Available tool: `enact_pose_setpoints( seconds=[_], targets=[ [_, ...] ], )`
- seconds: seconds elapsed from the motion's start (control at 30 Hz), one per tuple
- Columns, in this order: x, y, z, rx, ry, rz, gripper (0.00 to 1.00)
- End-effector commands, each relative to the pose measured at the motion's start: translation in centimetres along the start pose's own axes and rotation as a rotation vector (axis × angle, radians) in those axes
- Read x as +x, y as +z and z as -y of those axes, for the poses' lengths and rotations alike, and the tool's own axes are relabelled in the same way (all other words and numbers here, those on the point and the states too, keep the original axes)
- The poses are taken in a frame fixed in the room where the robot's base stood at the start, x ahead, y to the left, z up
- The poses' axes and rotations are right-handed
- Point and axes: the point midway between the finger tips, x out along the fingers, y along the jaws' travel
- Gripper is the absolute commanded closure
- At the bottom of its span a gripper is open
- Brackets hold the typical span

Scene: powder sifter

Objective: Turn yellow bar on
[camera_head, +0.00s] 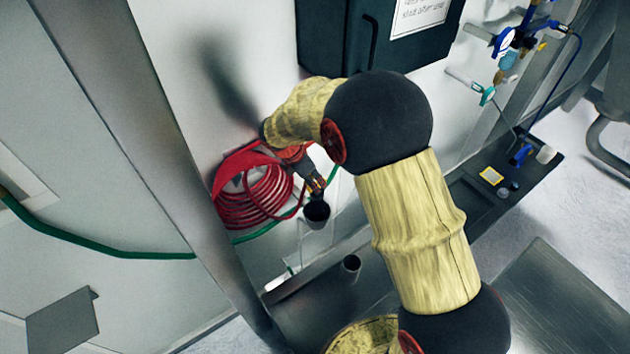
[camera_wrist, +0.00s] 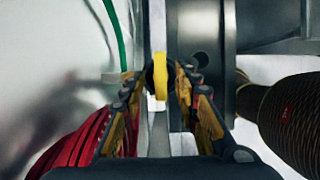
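The yellow bar (camera_wrist: 160,77) stands upright in the middle of the wrist view, seen nearly edge-on, in front of a grey metal cylinder-like part. My gripper (camera_wrist: 161,86) has its two fingers apart, one on each side of the bar. The bar appears at or just past the fingertips; I cannot tell whether either finger touches it. In the head view my gripper (camera_head: 316,186) points down near the wall, just above a dark-mouthed grey cup-like part (camera_head: 317,214). I cannot make out the yellow bar there.
A coiled red hose (camera_head: 254,195) hangs on the wall just left of my gripper. A green hose (camera_head: 125,254) runs along the wall. A dark box (camera_head: 375,30) is above, and blue valve fittings (camera_head: 503,44) are at upper right. A ribbed brown cylinder (camera_wrist: 285,110) is close on the right.

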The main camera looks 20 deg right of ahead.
Motion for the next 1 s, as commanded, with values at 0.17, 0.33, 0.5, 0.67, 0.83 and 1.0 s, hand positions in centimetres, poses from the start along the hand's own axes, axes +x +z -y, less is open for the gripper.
enact_pose_setpoints(
  seconds=[0.17, 0.33, 0.5, 0.67, 0.83, 1.0],
  targets=[
    [0.93, 0.05, 0.0, 0.001, 0.0, 0.0, 0.69],
    [0.99, 0.04, 0.0, 0.001, 0.0, 0.0, 0.69],
    [0.98, 0.03, 0.0, 0.001, 0.0, 0.0, 0.75],
    [0.97, 0.03, 0.0, 0.001, 0.0, 0.0, 0.84],
    [0.97, 0.03, 0.0, 0.001, 0.0, 0.0, 0.93],
    [0.96, 0.03, 0.0, 0.001, 0.0, 0.0, 1.0]
  ],
)
